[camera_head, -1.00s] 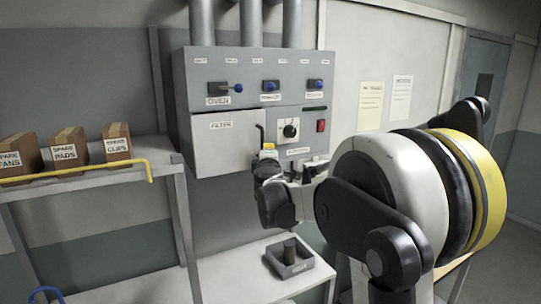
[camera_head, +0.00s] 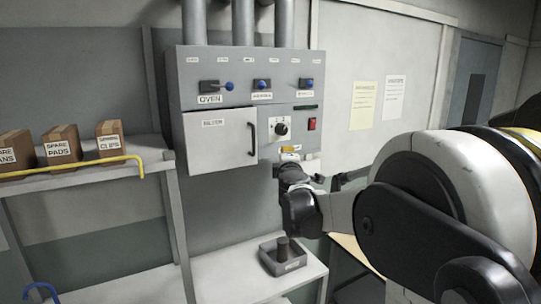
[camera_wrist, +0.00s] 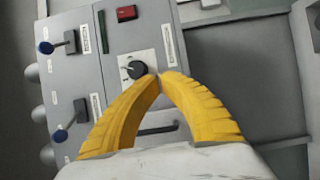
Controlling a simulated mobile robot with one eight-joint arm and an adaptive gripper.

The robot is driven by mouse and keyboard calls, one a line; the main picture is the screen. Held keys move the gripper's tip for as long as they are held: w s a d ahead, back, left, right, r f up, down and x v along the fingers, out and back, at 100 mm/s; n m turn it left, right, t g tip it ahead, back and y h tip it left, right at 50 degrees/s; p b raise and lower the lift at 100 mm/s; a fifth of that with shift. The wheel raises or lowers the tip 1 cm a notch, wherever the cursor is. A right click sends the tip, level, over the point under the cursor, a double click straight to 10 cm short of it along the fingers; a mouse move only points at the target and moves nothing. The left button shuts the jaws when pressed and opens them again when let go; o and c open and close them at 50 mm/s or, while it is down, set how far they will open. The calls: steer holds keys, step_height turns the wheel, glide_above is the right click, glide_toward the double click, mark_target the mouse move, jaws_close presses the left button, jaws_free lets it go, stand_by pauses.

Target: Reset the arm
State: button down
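My arm reaches from the right toward the grey control panel (camera_head: 205,65). My gripper (camera_head: 289,149) shows as a small yellow bit just below the panel's black knob in the head view. In the wrist view, my gripper's two yellow fingers (camera_wrist: 159,76) curve together and their tips meet, with nothing seen between them. The black knob (camera_wrist: 137,69) on its white plate lies just beyond the tips. I cannot tell whether the tips touch it.
The panel carries several blue-tipped levers (camera_head: 230,86), a red switch (camera_head: 312,124) and a filter door (camera_head: 215,145) with a black handle. Below, a grey tray (camera_head: 284,266) holds a dark cylinder. Boxes (camera_head: 62,146) stand on the left shelf with a yellow rail (camera_head: 90,165).

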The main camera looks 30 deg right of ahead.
steer(key=s+a+f+m+g+y+b, duration=0.2)
steer(key=s+a+f+m+y+b, duration=0.1)
steer(key=s+a+f+b, duration=0.4)
steer(key=s+a+f+m+g+y+b, duration=0.3)
steer(key=s+a+f+m+b, duration=0.2)
steer(key=s+a+f, duration=0.8)
steer(key=s+a+f+m+g+y+b, duration=0.3)
steer(key=s+a+f+b, duration=0.8)
steer(key=f, duration=1.2)
steer(key=shift+s+m, duration=0.4)
steer(key=shift+s, duration=0.6)
